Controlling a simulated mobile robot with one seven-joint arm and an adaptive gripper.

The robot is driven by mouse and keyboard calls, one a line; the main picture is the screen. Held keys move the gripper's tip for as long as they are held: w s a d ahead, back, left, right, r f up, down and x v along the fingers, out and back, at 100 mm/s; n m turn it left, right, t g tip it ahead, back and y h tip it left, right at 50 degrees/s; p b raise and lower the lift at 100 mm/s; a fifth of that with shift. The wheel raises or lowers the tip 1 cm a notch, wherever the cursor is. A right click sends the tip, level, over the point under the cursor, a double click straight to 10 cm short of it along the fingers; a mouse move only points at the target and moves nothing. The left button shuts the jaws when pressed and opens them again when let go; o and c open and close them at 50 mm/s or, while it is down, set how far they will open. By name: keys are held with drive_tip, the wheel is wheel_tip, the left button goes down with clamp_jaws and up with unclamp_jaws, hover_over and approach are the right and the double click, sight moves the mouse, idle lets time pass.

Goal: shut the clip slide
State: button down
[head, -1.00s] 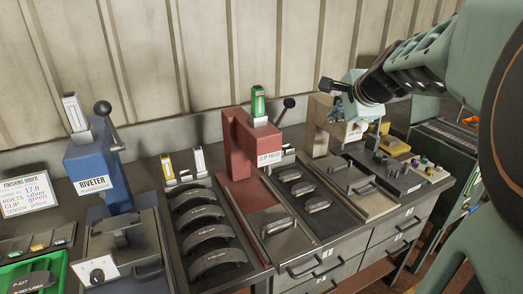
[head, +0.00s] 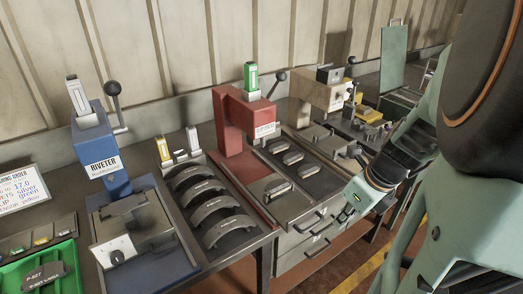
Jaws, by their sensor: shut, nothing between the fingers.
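The red clip press (head: 233,135) stands mid-bench with a green cartridge (head: 250,77) on top. Its clip slide (head: 246,187) stretches out in front of the press head toward the bench's front edge. A metal piece (head: 272,188) sits at the slide's near end. My gripper (head: 347,214) is shut and empty. It hangs off the front of the bench, right of the slide's near end and apart from it. Its fingertips are small and partly hard to make out.
The blue riveter (head: 98,155) and a rack of curved brake shoes (head: 215,205) stand to the left. A dark tray of metal clips (head: 288,158) lies right of the slide. A beige press (head: 318,95) stands further right. Drawer handles (head: 308,223) stick out below the bench edge.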

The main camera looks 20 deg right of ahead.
drive_tip(key=w+a+f+b, duration=0.2)
drive_tip(key=w+f, duration=0.4)
drive_tip(key=f, duration=0.4)
drive_tip(key=shift+w+a+f, duration=0.15)
drive_tip(key=shift+f, duration=0.05)
